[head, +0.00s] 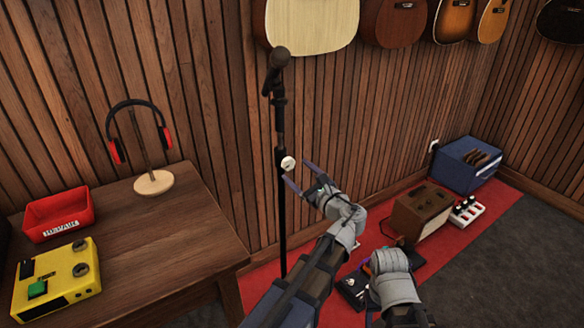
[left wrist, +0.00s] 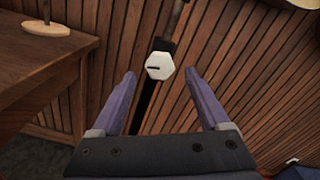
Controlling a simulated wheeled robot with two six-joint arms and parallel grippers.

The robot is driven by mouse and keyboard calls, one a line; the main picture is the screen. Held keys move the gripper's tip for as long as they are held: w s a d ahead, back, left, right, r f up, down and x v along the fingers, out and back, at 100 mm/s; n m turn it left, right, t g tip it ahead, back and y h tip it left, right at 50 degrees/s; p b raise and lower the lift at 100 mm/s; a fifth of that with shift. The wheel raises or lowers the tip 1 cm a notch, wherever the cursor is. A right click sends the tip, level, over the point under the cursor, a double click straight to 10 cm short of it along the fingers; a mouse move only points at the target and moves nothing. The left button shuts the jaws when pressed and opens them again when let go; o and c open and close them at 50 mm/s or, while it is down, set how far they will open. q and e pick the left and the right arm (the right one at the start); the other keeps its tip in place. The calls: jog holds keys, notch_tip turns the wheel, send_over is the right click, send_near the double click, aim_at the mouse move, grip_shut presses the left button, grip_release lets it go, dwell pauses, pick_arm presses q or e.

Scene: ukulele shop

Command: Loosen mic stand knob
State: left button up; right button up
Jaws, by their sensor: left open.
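A black mic stand (head: 282,220) with a microphone (head: 278,58) on top stands upright in front of the wood-slat wall. Its white knob (head: 288,163) sits partway up the pole. In the left wrist view the knob (left wrist: 160,66) is a pale, many-sided face with a dark slot, seen between my two fingertips with gaps on both sides. My left gripper (head: 300,174) is open and empty, its fingers pointing at the knob; I see no contact.
A wooden table (head: 190,215) left of the stand holds a headphone stand (head: 153,182), a red bin (head: 60,213) and a yellow pedal box (head: 55,285). A brown amp (head: 420,210) and blue amp (head: 468,165) stand on the red carpet at right. Guitars hang above.

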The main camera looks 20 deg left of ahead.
pick_arm(q)
jog(key=shift+v, duration=1.6)
jog(key=s+a+f+n+g+h, duration=0.2)
jog(key=s+f+n+g+h, duration=0.15)
jog(key=f+n, duration=0.3)
jog(key=s+a+f+n+g+h, duration=0.25)
jog(key=s+f+n, duration=0.25)
jog(key=f, duration=0.3)
jog(key=s+d+f+n+g+h, duration=0.4)
jog(key=s+d+f+n+h, duration=0.3)
jog(key=f+n+h, duration=0.15)
jog(key=s+d+r+m+p, duration=0.1)
jog(key=s+d+r+p, duration=0.1)
jog(key=d+r+p, duration=0.2)
jog(key=s+d+r+m+y+p, duration=0.1)
jog(key=d+r+p, duration=0.3)
jog(key=r+p, duration=0.5)
jog(key=s+d+r+m+g+p, duration=0.1)
jog(key=s+d+r+p, duration=0.2)
jog(key=r+p, duration=0.4)
jog(key=shift+s+d+r+p, duration=0.3)
jog(key=shift+d+r, duration=0.2)
jog(key=shift+r, duration=0.4)
